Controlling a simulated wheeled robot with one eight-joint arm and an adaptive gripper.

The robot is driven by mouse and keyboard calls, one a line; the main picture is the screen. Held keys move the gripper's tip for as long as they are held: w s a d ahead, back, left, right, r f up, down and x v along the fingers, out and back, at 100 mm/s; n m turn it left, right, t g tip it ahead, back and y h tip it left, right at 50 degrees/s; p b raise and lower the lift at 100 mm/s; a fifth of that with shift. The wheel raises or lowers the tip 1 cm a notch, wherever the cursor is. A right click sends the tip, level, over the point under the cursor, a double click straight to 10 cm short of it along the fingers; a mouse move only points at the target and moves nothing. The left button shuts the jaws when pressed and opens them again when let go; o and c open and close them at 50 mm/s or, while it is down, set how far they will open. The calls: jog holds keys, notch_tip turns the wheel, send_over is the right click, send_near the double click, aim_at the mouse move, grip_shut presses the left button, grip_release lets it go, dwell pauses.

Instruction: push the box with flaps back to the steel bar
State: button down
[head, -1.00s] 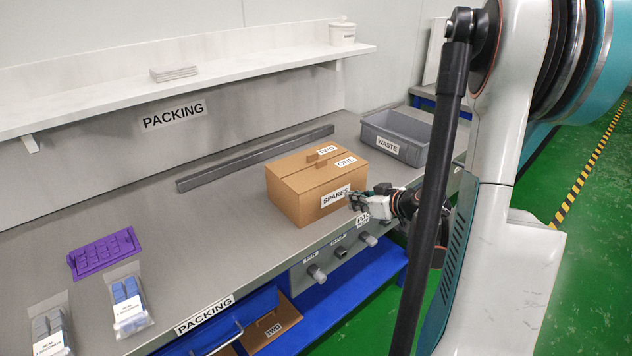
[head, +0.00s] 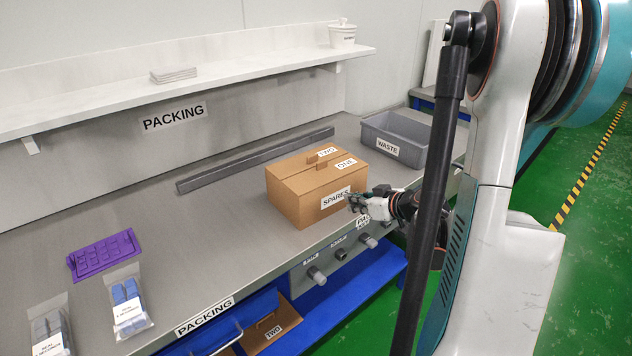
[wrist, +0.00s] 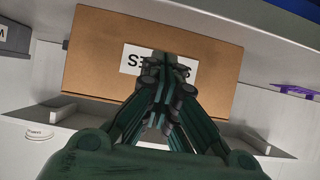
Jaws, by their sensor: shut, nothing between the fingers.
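The brown cardboard box (head: 312,198) with flaps sits on the grey bench. Its top flaps are folded down and labelled ONE and TWO, and its front carries a SPARES label. The long steel bar (head: 256,160) lies on the bench behind the box, with a strip of bare bench between them. My gripper (head: 357,202) is shut and empty at the right part of the box's front face. In the wrist view my gripper (wrist: 160,62) is at the SPARES label on the box (wrist: 105,55), seemingly touching; the fingertips cover part of the label.
A grey WASTE bin (head: 397,137) stands right of the box. A purple tray (head: 104,254) and bagged blocks (head: 127,303) lie at the left. The bench between them and the box is clear. A shelf (head: 190,77) runs along the back wall.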

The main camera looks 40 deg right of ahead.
aim_at(337, 193)
jog(key=shift+w, duration=0.2)
dwell(0.4)
jog(key=shift+w+a, duration=0.15)
jog(key=shift+w, duration=2.25)
jog(key=shift+w+a+b, duration=0.15)
jog(key=shift+w+b, duration=0.05)
jog(key=shift+w, duration=1)
jog(key=shift+w+a+b, duration=0.1)
jog(key=shift+w+b, duration=0.05)
jog(key=shift+w, duration=1.15)
jog(key=shift+w+a, duration=0.2)
jog(key=shift+w, duration=2.2)
jog(key=shift+w+a+b, duration=0.2)
jog(key=shift+w+b, duration=0.1)
jog(key=shift+w, duration=2.3)
